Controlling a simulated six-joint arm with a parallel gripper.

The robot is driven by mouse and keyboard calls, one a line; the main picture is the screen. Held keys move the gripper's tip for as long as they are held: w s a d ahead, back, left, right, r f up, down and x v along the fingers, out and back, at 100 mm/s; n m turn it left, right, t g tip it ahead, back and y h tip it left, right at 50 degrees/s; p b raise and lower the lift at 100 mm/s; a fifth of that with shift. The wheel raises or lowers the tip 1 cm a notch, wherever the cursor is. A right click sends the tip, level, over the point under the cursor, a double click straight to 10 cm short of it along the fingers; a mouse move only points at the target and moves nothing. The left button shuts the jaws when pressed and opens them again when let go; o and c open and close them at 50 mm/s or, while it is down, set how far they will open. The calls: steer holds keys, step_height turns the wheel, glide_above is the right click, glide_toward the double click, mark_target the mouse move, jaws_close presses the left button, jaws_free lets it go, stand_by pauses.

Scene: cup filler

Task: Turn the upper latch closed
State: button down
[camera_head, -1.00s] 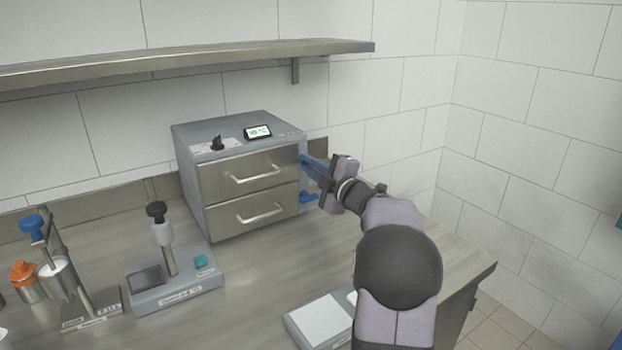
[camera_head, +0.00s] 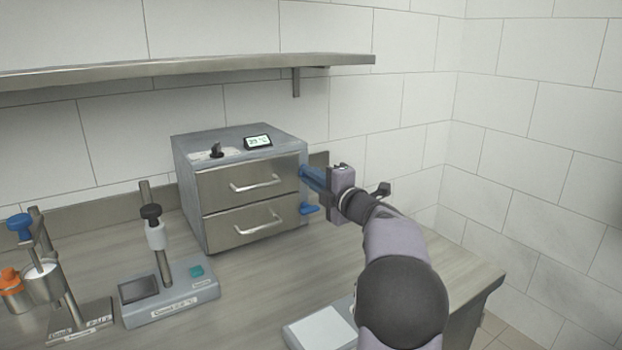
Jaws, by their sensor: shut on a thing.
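The grey two-drawer cabinet (camera_head: 243,190) stands on the counter against the back wall. Both steel drawers look pushed in. The blue upper latch (camera_head: 313,177) sticks out from the cabinet's right side, beside the upper drawer. The blue lower latch (camera_head: 310,209) is below it, beside the lower drawer. My gripper (camera_head: 327,183) is at the right of the cabinet, shut on the upper latch. Its body hides the latch's outer end.
A steel shelf (camera_head: 180,69) runs along the wall above the cabinet. A device with a black-knobbed post (camera_head: 170,290) stands front left, with a blue-knobbed stand (camera_head: 75,318) and an orange-lidded jar (camera_head: 14,292) further left. A flat white-topped scale (camera_head: 320,330) lies at the front.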

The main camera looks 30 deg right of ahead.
steer(key=c, duration=1.8)
jaws_free()
steer(key=s, duration=0.7)
steer(key=shift+s+b, duration=0.15)
steer(key=shift+b, duration=0.25)
